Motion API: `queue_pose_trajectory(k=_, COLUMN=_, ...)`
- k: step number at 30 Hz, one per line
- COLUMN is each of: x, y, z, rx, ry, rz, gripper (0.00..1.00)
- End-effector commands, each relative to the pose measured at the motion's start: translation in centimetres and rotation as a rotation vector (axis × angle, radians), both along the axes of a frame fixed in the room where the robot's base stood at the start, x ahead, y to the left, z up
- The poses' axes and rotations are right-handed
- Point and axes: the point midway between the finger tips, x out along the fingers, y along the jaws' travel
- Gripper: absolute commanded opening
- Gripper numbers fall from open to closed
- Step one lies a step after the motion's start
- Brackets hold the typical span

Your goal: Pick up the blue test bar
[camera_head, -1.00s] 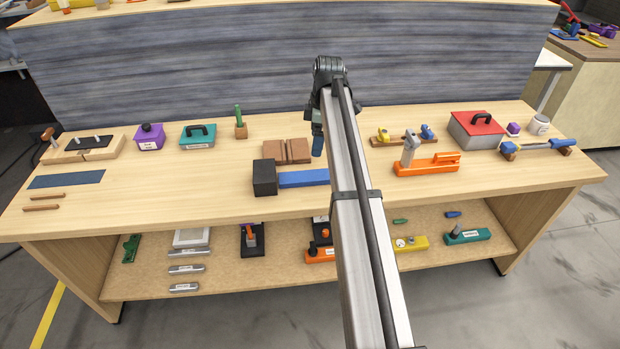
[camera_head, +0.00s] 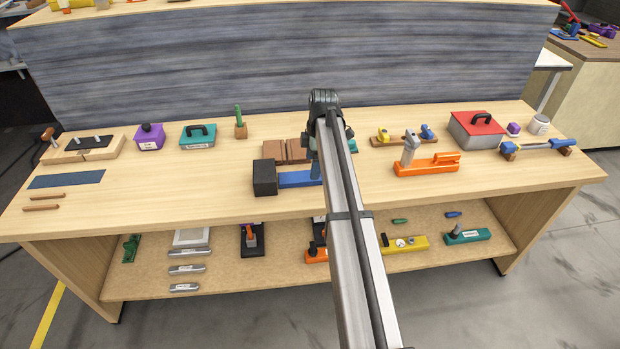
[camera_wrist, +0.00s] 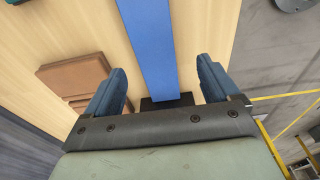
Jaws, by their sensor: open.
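The blue test bar (camera_head: 298,179) lies flat on the wooden bench. Its left end meets a black block (camera_head: 265,177), and my arm hides its right end in the head view. My gripper (camera_head: 315,168) is over the right part of the bar. In the wrist view the blue bar (camera_wrist: 152,45) runs between my two open blue fingers (camera_wrist: 161,78), with a gap on each side. The black block (camera_wrist: 165,102) shows partly behind the gripper's palm edge. How high the fingertips are above the bar, I cannot tell.
A brown wooden block (camera_head: 287,151) lies just behind the bar, and also shows in the wrist view (camera_wrist: 75,77). An orange tool (camera_head: 428,166) lies to the right. The bench front left of the black block is clear up to a dark blue strip (camera_head: 66,179).

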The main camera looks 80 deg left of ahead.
Motion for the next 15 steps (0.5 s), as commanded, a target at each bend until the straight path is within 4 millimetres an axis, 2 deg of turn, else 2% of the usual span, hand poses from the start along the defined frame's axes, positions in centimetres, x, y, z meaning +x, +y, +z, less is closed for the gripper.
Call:
queue_pose_trajectory(k=5, x=-0.2, y=0.3, z=-1.2, rx=-0.001, ry=0.000, rz=0.000, gripper=0.88)
queue_pose_trajectory(k=12, x=-0.6, y=0.6, z=-4.3, rx=-0.001, ry=0.000, rz=0.000, gripper=0.88)
queue_pose_trajectory(k=15, x=-0.7, y=0.6, z=-5.0, rx=-0.001, ry=0.000, rz=0.000, gripper=0.88)
